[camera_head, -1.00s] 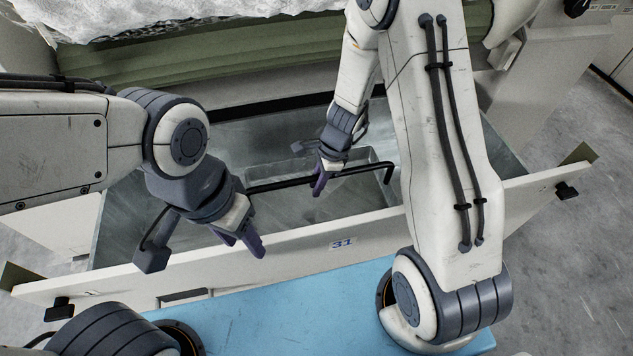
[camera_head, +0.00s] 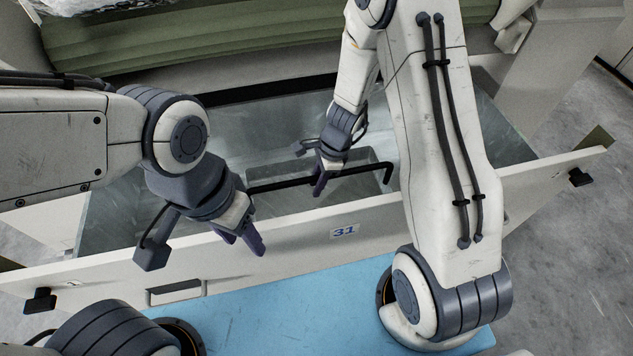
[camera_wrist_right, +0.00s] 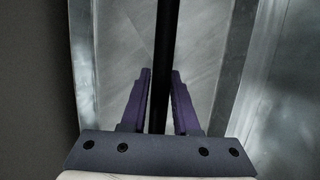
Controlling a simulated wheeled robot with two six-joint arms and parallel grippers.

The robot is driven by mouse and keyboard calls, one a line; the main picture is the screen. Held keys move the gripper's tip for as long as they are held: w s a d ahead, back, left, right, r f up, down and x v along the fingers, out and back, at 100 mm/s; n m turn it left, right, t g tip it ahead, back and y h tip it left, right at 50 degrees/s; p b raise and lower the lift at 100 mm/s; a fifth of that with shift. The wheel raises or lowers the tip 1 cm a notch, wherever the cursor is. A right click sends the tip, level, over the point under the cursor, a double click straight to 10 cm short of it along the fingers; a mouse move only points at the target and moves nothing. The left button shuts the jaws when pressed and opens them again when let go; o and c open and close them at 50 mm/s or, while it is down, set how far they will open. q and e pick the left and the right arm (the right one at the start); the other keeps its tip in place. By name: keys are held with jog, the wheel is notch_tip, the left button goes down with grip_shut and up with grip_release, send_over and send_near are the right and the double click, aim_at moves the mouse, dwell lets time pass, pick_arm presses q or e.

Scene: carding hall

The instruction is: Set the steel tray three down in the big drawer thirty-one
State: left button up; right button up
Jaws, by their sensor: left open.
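The steel tray (camera_head: 372,158) is a shallow grey metal tray with a black bar handle (camera_head: 355,172) across it. It shows inside the outline of the open drawer thirty-one (camera_head: 290,245); whether it touches the drawer floor I cannot tell. My right gripper (camera_head: 318,190) is shut on the handle, its purple fingers on both sides of the bar, as the right wrist view (camera_wrist_right: 160,90) also shows. My left gripper (camera_head: 243,248) is open and empty, in front of the handle's left end, over the drawer front. The tray's left part is hidden behind it.
The drawer front carries a "31" label (camera_head: 345,231), a slot grip (camera_head: 175,292) and black clips at its ends (camera_head: 580,177). A green padded roll (camera_head: 200,40) lies behind the drawer. Floor is free at right.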

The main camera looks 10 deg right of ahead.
jog(key=shift+o, duration=1.3)
jog(key=p+v, duration=0.6)
jog(key=v, duration=0.4)
jog(key=shift+r+p, duration=0.3)
jog(key=shift+p, duration=0.05)
jog(key=s+a+r+n, duration=1)
jog(key=r+n, duration=0.2)
jog(key=n, duration=0.1)
jog(key=s+r+n+h, duration=0.2)
jog(key=s+r+n, duration=0.3)
jog(key=s+n, duration=0.6)
notch_tip(320, 180, up, 34)
jog(key=n+p, duration=0.1)
jog(key=p, duration=3.2)
jog(key=shift+d, duration=0.15)
